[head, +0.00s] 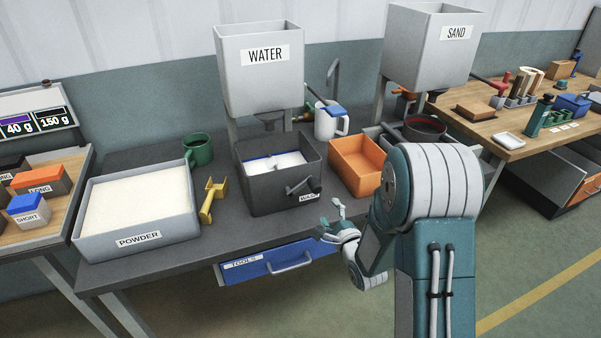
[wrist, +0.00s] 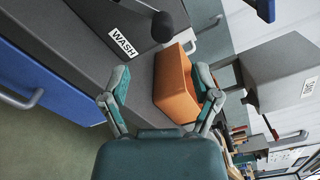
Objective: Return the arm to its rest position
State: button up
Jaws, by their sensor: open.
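My gripper (head: 338,221) is open and empty in the head view, in front of the dark table's front edge near the orange bin. In the wrist view its two fingers (wrist: 163,88) are spread apart with nothing between them. My arm is bent, and its large elbow joint hides part of the table's right side. The orange bin (head: 358,158) shows behind the gripper, and it also shows in the wrist view (wrist: 172,88).
The dark table (head: 160,268) holds a powder tray (head: 140,238), a yellow scoop (head: 211,197), a green mug (head: 197,146) and a wash basin (head: 258,201). A blue tools drawer (head: 267,266) sits under its edge. Open floor (head: 528,260) lies to the right.

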jog(key=s+d+r+n+g+h, duration=0.2)
jog(key=s+r+n+g+h, duration=0.15)
jog(key=r+n, duration=0.2)
jog(key=s+d+r+n+g+h, duration=0.2)
jog(key=s+r+n, duration=0.3)
jog(key=r, duration=0.2)
jog(key=s+r+n+g, duration=0.1)
jog(key=s+n+g, duration=0.1)
jog(key=s, duration=0.5)
jog(key=s+a+r+n+g, duration=0.1)
jog(key=s+n, duration=0.3)
jog(key=s, duration=0.4)
jog(key=s+r+n+g, duration=0.2)
jog(key=s+n+g, duration=0.1)
jog(key=s, duration=0.5)
jog(key=shift+a+r+n, duration=0.25)
jog(key=shift+a+n, duration=0.05)
jog(key=shift+n, duration=0.25)
jog(key=shift+y, duration=0.25)
